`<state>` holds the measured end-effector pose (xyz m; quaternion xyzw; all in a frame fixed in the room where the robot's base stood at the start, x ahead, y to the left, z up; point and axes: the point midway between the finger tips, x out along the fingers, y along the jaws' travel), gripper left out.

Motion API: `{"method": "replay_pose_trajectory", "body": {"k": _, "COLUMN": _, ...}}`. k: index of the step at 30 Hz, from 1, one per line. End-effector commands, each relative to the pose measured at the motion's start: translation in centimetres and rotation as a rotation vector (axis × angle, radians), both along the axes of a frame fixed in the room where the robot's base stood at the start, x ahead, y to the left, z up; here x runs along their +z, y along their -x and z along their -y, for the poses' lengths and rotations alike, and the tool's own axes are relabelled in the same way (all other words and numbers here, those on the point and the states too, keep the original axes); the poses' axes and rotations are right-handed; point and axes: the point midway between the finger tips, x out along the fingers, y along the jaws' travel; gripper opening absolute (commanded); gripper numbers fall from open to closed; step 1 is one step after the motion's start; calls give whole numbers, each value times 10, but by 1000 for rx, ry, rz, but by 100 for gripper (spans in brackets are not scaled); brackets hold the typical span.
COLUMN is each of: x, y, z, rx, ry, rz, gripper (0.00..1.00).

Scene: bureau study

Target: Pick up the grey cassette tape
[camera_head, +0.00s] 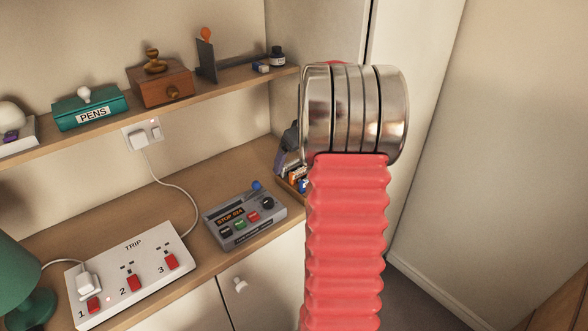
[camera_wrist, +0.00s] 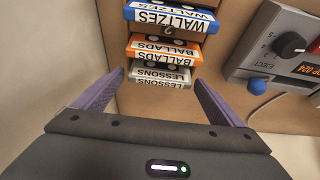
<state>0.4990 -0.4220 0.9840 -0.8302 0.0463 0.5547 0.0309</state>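The grey cassette tape (camera_wrist: 160,76) labelled LESSONS is in the wrist view, nearest me in a row of tapes. The orange BALLADS tape (camera_wrist: 163,50) and the blue WALTZES tape (camera_wrist: 171,17) lie beyond it. My gripper (camera_wrist: 160,77) is open, with one purple finger to each side of the grey tape's near end. There is visible room between each finger and the tape, and I cannot tell the height gap. In the head view my red arm hides most of the gripper and part of the tapes.
The tapes stand in a wooden rack (camera_wrist: 119,48). A grey control box (camera_wrist: 262,45) with a blue knob is close to its right in the wrist view. A white switch box (camera_head: 135,273) is on the desk. A shelf (camera_head: 215,88) runs above, and a wall is beside the rack.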

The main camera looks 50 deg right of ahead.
Motion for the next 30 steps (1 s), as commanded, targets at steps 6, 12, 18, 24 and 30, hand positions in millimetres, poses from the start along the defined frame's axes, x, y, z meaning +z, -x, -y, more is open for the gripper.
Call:
{"method": "replay_pose_trajectory", "body": {"k": 6, "x": 0, "y": 0, "z": 0, "rx": 0, "ry": 0, "rz": 0, "gripper": 75}}
{"method": "replay_pose_trajectory", "body": {"k": 12, "x": 0, "y": 0, "z": 0, "rx": 0, "ry": 0, "rz": 0, "gripper": 61}}
{"method": "replay_pose_trajectory", "body": {"k": 18, "x": 0, "y": 0, "z": 0, "rx": 0, "ry": 0, "rz": 0, "gripper": 60}}
{"method": "replay_pose_trajectory", "body": {"k": 24, "x": 7, "y": -1, "z": 0, "rx": 1, "ry": 1, "rz": 1, "gripper": 60}}
{"method": "replay_pose_trajectory", "body": {"k": 30, "x": 34, "y": -1, "z": 0, "rx": 1, "ry": 3, "rz": 3, "gripper": 60}}
